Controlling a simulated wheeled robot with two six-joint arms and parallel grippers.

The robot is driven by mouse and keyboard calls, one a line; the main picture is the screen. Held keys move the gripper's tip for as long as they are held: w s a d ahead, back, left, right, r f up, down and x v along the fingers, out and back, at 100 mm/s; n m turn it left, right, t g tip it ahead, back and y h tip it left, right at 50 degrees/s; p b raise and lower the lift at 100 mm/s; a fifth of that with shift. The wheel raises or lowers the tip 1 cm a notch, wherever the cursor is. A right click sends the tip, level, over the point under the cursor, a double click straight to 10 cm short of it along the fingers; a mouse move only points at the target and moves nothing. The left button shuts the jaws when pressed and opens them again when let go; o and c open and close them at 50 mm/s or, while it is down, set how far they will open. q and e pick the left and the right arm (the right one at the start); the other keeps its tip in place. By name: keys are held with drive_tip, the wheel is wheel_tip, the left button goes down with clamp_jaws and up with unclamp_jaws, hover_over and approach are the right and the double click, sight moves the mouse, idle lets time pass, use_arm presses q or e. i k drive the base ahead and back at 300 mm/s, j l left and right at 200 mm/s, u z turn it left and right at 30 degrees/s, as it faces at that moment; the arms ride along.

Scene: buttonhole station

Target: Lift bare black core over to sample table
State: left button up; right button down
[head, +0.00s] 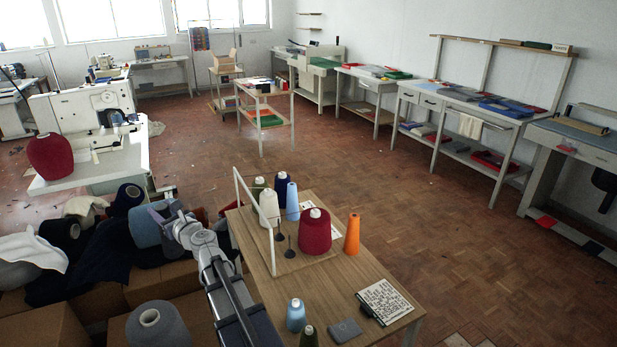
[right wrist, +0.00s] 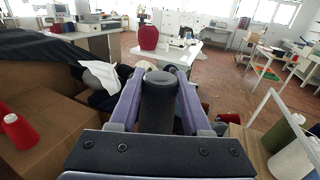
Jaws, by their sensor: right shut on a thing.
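My right gripper (head: 166,215) is shut on a bare black core (right wrist: 158,105). In the right wrist view the core stands between the two purple-grey fingers (right wrist: 157,78), its rounded grey top toward the room. In the head view the gripper is over the heap of cones and cloth beside the boxes, left of the wooden table (head: 335,272); the core is hard to make out there. The table carries a crimson cone (head: 314,232), an orange cone (head: 352,234), light blue cones and a white cone (head: 269,208). My left gripper is not in view.
A white post frame (head: 254,212) rises at the table's left side, with thin dark spindles near it. A lettered card (head: 384,301) and a grey pad (head: 345,330) lie at the table's front. Cardboard boxes (head: 64,318) fill the lower left.

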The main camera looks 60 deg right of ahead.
sight(292, 203)
drive_tip(key=k+l, duration=1)
drive_tip(key=l, duration=0.15)
drive_tip(key=k+l, duration=0.15)
drive_tip(key=l, duration=0.2)
drive_tip(key=k+l, duration=0.15)
drive_tip(key=l, duration=0.2)
drive_tip(key=k+l, duration=0.15)
drive_tip(key=l, duration=0.2)
drive_tip(key=k+l, duration=0.15)
drive_tip(key=l, duration=0.2)
drive_tip(key=i, duration=0.5)
